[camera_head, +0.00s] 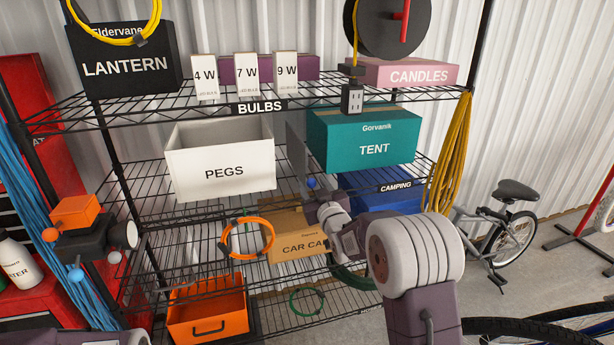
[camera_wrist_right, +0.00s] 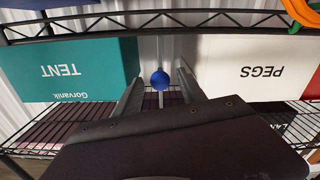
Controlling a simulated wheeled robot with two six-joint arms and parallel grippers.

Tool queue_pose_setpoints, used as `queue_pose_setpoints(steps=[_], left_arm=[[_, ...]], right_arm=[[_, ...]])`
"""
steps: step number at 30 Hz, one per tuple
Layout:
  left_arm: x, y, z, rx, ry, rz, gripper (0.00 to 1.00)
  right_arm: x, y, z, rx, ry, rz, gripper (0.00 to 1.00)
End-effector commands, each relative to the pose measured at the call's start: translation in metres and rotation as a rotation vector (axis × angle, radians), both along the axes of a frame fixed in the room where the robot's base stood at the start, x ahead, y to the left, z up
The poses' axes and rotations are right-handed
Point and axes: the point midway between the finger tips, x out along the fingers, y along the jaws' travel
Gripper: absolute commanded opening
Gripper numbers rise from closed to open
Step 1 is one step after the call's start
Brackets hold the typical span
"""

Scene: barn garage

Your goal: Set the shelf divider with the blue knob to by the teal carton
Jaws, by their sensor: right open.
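The shelf divider (camera_head: 297,152) is a thin grey upright panel on the middle shelf, between the white PEGS bin (camera_head: 222,168) and the teal TENT carton (camera_head: 362,140). Its blue knob (camera_head: 311,183) shows at the front, and also in the upside-down right wrist view (camera_wrist_right: 160,80). A gap separates the divider from the bin. My right gripper (camera_wrist_right: 158,92) is open, its two fingers on either side of the knob, with space around it. In the head view the right gripper (camera_head: 316,197) is partly hidden by its own wrist. My left gripper is out of view.
A black wire rack holds the LANTERN box (camera_head: 125,62) and the CANDLES box (camera_head: 410,74) above. Below are a blue box (camera_head: 375,190), the CAR CARE box (camera_head: 290,240) and an orange bin (camera_head: 207,308). Yellow cord (camera_head: 450,150) hangs at the right post.

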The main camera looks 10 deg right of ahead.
Motion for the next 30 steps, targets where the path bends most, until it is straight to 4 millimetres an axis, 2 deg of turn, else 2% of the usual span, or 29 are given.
queue_pose_setpoints(steps=[3,9,19,20,24,25,30], left_arm=[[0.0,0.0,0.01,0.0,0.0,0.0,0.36],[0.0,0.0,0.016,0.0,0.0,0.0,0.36],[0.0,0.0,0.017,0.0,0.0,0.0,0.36],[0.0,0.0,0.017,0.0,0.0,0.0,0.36],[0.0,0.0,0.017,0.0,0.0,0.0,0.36],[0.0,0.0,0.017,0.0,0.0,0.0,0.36],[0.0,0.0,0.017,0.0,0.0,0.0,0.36]], right_arm=[[0.027,0.001,0.002,0.0,0.001,0.001,0.48],[0.055,0.002,0.001,0.001,0.002,0.0,0.48],[0.062,0.002,0.0,0.001,0.002,0.0,0.48],[0.062,0.002,0.0,0.001,0.002,0.0,0.45],[0.062,0.002,0.0,0.001,0.002,0.0,0.06],[0.062,0.002,0.0,0.001,0.002,0.0,0.0],[0.062,0.002,0.0,0.001,0.003,-0.001,0.0]])
